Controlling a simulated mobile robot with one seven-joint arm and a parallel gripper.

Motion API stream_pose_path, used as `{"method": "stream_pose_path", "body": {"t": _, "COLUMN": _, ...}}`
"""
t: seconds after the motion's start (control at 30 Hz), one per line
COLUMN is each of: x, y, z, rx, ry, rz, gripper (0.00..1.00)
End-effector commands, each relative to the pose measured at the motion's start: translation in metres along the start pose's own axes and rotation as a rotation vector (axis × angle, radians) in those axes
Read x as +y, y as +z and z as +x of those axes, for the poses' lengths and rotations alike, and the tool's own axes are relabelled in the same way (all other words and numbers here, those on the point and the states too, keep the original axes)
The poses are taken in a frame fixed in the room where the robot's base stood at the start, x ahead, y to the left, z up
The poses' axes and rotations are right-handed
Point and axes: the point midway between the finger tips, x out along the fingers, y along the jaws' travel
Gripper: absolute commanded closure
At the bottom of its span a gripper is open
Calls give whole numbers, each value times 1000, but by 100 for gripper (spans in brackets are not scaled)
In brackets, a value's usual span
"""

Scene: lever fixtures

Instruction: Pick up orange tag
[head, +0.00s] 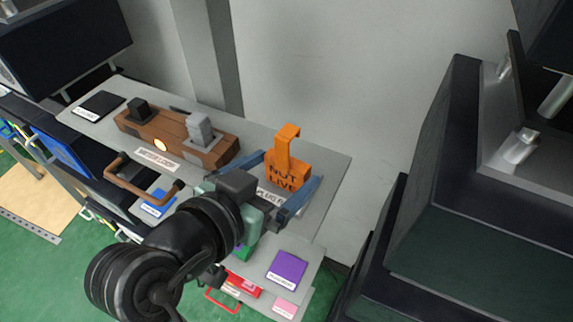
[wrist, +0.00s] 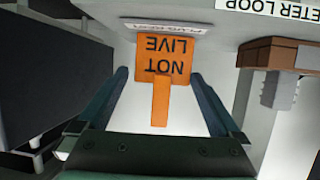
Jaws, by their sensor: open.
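The orange tag (head: 288,171) stands on the grey shelf near its right end, with dark "NOT LIVE" lettering and a narrower hooked upper part. In the wrist view the tag (wrist: 165,68) appears upside down, between my finger tips at the far end. My gripper (head: 287,188) is open, with one blue-grey finger on each side of the tag. The wrist view shows gaps between both fingers (wrist: 165,95) and the tag's narrow part. A white label, partly hidden, lies by the tag's base.
A brown wooden block (head: 178,138) with grey and black pieces on top sits left of the tag on the grey shelf (head: 325,172). A copper-coloured handle (head: 140,185) juts out in front. Purple (head: 287,268) and blue plates are lower down. A dark cabinet (head: 470,220) stands at the right.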

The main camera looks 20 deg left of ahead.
Motion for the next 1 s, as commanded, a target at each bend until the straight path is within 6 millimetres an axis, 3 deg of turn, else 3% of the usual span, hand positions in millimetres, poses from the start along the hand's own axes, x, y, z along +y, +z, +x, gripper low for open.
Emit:
{"method": "stream_pose_path", "body": {"t": 0.17, "x": -1, "y": 1, "z": 11, "rx": -3, "ry": 1, "rz": -3, "gripper": 0}}
{"method": "stream_pose_path", "body": {"t": 0.5, "x": -3, "y": 7, "z": 52, "rx": -2, "ry": 1, "rz": 1, "gripper": 0}}
{"method": "stream_pose_path", "body": {"t": 0.77, "x": -3, "y": 8, "z": 56, "rx": 0, "ry": -2, "rz": 2, "gripper": 0}}
{"method": "stream_pose_path", "body": {"t": 1.0, "x": -3, "y": 8, "z": 55, "rx": 0, "ry": -1, "rz": 1, "gripper": 40}}
